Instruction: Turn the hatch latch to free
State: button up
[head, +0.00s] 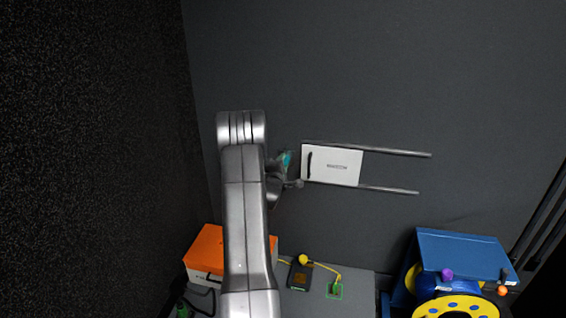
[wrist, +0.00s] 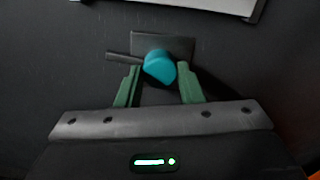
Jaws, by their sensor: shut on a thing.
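The hatch latch shows in the wrist view as a teal knob (wrist: 159,67) on a dark square plate (wrist: 178,44), with a dark bar reaching out to its left. My gripper (wrist: 157,82) has its two green fingers on either side of the teal knob and is shut on it. In the head view a bit of teal (head: 287,159) shows beside my gripper (head: 283,178), just left of the white hatch panel (head: 331,166). My arm hides part of the latch there. The panel sits between two horizontal rails (head: 395,151) and has a dark slot at its left.
Below, a grey surface holds an orange-topped box (head: 205,247), a dark device (head: 299,275) with a yellow cable, and a green-framed item (head: 334,291). A blue case (head: 465,255) and yellow reel (head: 455,308) stand at lower right. A dark textured wall is at left. The wall above the rails is clear.

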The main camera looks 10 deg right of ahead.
jog(key=shift+n, duration=0.6)
jog(key=o, duration=1)
jog(key=p+v, duration=0.1)
jog(key=v, duration=1.3)
jog(key=shift+w, duration=0.1)
